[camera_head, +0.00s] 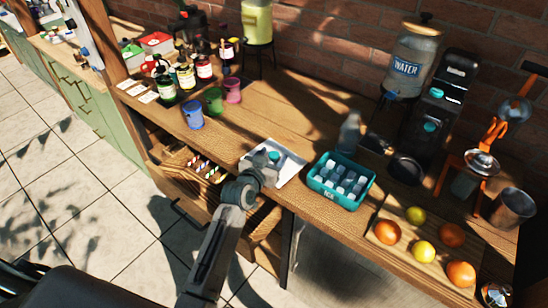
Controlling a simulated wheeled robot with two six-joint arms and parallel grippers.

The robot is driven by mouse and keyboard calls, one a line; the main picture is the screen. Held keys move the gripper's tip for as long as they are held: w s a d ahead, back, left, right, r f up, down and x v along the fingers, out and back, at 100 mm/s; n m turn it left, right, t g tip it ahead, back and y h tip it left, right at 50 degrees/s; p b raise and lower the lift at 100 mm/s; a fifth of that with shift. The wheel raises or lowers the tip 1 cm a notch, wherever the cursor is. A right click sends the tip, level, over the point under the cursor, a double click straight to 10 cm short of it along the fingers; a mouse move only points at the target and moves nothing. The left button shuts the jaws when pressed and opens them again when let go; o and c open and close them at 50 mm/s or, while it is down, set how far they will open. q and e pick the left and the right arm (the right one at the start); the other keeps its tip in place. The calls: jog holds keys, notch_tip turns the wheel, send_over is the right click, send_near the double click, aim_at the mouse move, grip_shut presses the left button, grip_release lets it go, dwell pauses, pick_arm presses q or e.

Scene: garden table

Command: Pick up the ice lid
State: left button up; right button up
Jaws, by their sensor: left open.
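A flat white lid-like piece, likely the ice lid (291,166), lies on the wooden table left of the teal ice bin (323,184). A small teal part, perhaps its knob, shows near my gripper. The bin is uncovered, full of clear ice cubes and labelled ICE. My left gripper (268,160) is over the lid's left part and covers some of it. It is open; its fingertips are hard to make out, and I cannot tell whether they touch the knob. My right gripper is out of view.
Blue (193,115), green (213,100) and pink (232,90) cups stand behind left, near several bottles. A clear bottle (349,133) stands behind the bin. The table's front edge runs below the lid.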

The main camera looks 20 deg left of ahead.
pick_arm(q)
jog(key=shift+x, duration=0.95)
jog(key=c, duration=1)
